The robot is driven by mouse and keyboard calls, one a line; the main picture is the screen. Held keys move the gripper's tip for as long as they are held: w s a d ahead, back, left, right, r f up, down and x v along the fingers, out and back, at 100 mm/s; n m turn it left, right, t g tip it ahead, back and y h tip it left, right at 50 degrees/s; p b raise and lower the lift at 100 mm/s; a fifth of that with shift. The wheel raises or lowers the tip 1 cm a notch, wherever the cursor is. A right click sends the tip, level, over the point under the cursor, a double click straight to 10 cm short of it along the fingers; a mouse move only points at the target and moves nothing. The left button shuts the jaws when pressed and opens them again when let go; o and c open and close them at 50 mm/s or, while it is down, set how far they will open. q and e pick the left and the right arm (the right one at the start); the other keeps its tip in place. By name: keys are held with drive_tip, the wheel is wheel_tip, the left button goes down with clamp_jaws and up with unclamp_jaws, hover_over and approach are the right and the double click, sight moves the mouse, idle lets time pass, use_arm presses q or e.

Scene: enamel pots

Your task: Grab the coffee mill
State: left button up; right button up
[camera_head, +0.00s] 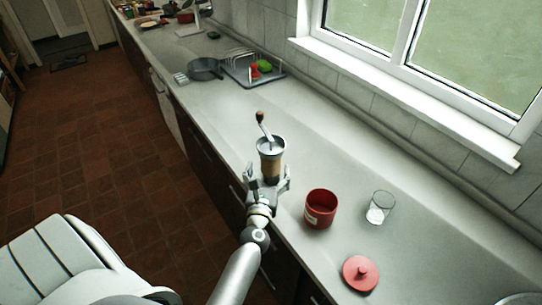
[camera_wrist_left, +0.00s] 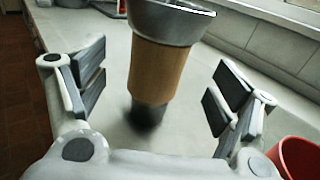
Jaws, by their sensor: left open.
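The coffee mill (camera_head: 271,160) stands upright on the grey counter. It has a wooden body, a metal bowl top and a crank with a dark reddish knob. In the left wrist view the mill (camera_wrist_left: 158,72) is between the two fingers, its top cut off by the frame edge. My left gripper (camera_head: 268,183) is open in front of the mill, with a finger on either side. In the left wrist view the gripper (camera_wrist_left: 152,92) shows clear gaps between both finger pads and the mill. My right gripper is not in view.
A red pot (camera_head: 320,208) stands close to the right of my gripper. A glass (camera_head: 380,207) with white contents and a red lid (camera_head: 360,273) are farther right. A grey pan (camera_head: 205,69) and a dish rack (camera_head: 254,75) are farther back. The counter behind the mill is clear.

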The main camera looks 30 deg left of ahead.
use_arm(q)
drive_tip(key=shift+x, duration=3.45)
drive_tip(key=shift+f, duration=0.1)
drive_tip(key=shift+s, duration=0.1)
drive_tip(key=shift+c, duration=0.4)
drive_tip(key=c, duration=1.2)
drive_tip(key=shift+c, duration=0.3)
